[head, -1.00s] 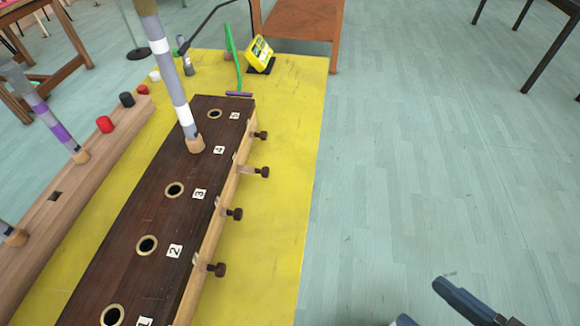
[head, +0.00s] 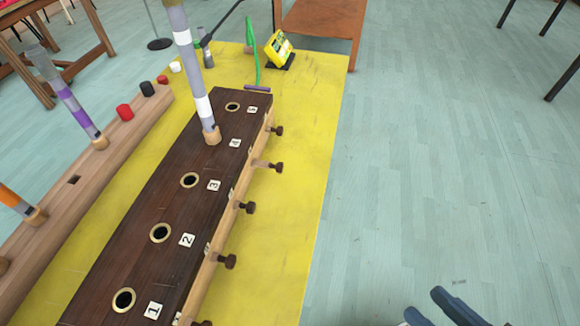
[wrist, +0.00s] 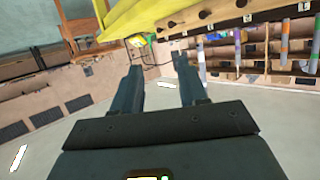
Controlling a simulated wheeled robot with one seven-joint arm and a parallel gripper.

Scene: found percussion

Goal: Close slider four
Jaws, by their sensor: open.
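The dark wooden chest (head: 150,205) has numbered holes on top and a row of dark slider knobs along its right side. Slider four's knob (head: 277,167), beside label 4 (head: 235,142), stands out on a pale shaft, farther from the side than the knobs of slider three (head: 247,208) and slider two (head: 228,261). A grey and white tube (head: 200,95) stands in hole four. My gripper (head: 424,302) is open and empty at the lower right, over the floor and apart from the chest. In the wrist view its fingers (wrist: 157,64) are spread with nothing between them.
The chest stands on a yellow tabletop (head: 312,150) with a bare strip to its right. A pale wooden beam with tubes (head: 75,205) lies left. A yellow device (head: 280,47) and green item (head: 252,50) are at the far end.

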